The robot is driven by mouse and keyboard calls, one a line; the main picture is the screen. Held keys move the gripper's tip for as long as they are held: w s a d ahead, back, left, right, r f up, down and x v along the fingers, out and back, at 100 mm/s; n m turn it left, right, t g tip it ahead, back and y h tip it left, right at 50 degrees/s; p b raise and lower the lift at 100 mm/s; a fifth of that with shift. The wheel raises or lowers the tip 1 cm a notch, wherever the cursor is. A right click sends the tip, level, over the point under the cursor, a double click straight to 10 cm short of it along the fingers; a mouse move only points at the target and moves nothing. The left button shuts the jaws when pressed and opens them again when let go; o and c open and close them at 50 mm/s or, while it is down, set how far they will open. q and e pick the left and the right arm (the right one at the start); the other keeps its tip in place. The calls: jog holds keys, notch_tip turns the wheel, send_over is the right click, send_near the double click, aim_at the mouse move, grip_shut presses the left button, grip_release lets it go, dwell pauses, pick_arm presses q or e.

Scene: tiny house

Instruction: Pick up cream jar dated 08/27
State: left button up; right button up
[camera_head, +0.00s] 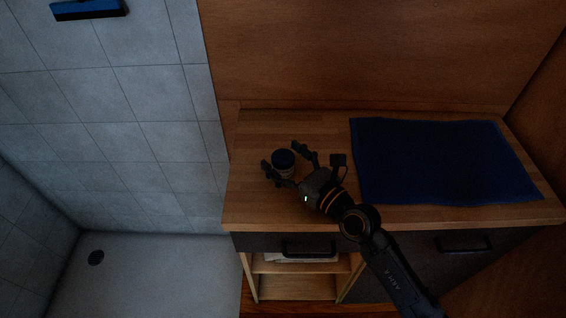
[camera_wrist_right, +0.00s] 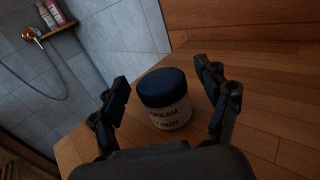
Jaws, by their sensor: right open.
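The cream jar (camera_head: 283,161) stands upright on the wooden counter, near its left end. It has a dark blue lid and a pale body. My right gripper (camera_head: 283,156) is open, with one finger on each side of the jar. In the right wrist view, gaps show between the jar and both fingers. My left gripper is not in view.
A dark blue mat (camera_head: 440,160) covers the right part of the counter (camera_head: 260,209). The counter's left edge is close to the jar, beside a tiled shower area. Drawers with dark handles (camera_head: 309,249) and an open shelf lie below the front edge.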

jog(key=c, duration=1.3)
